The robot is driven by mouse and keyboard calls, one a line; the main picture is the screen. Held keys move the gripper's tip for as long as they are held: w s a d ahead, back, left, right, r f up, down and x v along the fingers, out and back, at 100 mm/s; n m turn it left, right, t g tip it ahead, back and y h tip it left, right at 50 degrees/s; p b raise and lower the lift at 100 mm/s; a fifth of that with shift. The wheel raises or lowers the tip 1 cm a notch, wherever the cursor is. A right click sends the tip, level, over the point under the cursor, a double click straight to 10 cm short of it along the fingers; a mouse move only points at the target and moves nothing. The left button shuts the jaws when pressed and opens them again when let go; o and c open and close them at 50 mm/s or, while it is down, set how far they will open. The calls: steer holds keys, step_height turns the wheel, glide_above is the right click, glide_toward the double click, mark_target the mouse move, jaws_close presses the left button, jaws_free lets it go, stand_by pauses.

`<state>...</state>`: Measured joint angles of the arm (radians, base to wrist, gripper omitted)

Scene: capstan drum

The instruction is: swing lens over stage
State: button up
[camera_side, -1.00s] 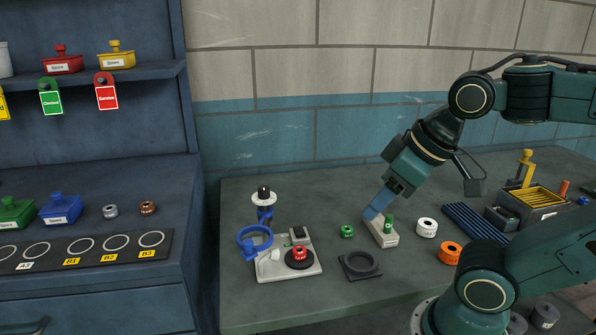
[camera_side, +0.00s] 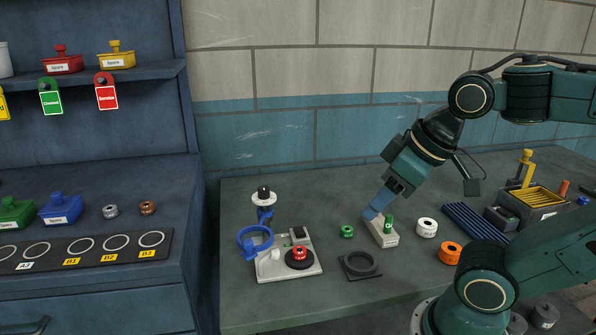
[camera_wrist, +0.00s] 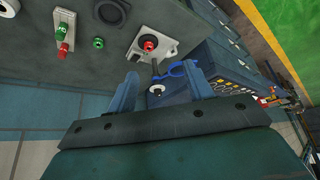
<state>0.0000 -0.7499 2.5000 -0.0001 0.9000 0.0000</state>
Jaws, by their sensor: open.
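The lens is a blue ring (camera_side: 254,240) on a blue arm, fixed to a dark post with a white disc (camera_side: 264,197) near its top. The ring hangs off the left side of a pale base plate (camera_side: 310,268). The stage is a round black disc (camera_side: 299,259) on that plate, with a red spool (camera_side: 299,253) on it; the ring is beside it, not above it. My gripper (camera_side: 378,203) is open and empty, right of the post above the table.
A small green spool (camera_side: 347,231), a black ring base (camera_side: 360,264) and a pale block with a green knob (camera_side: 383,232) stand right of the plate. White (camera_side: 427,228) and orange (camera_side: 449,253) spools lie farther right. A blue cabinet (camera_side: 95,240) stands left.

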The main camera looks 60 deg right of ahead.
steer(key=c, duration=0.6)
steer(key=shift+w+r, duration=0.15)
steer(key=shift+w, duration=0.1)
steer(key=c, duration=0.4)
steer(key=shift+w+a+r, duration=0.1)
steer(key=shift+w+a, duration=0.05)
steer(key=shift+w, duration=0.15)
jaws_close()
steer(key=w+a+f+n+g+y, duration=0.1)
steer(key=w+a, duration=0.3)
steer(key=w, duration=0.8)
steer(key=w+a+f+n+g, duration=0.1)
steer(key=w+a+n, duration=0.3)
steer(key=w, duration=0.7)
steer(key=shift+w+a+f+n+y, duration=0.3)
steer(key=shift+w+a+f+y, duration=0.1)
steer(key=shift+a+f, duration=0.15)
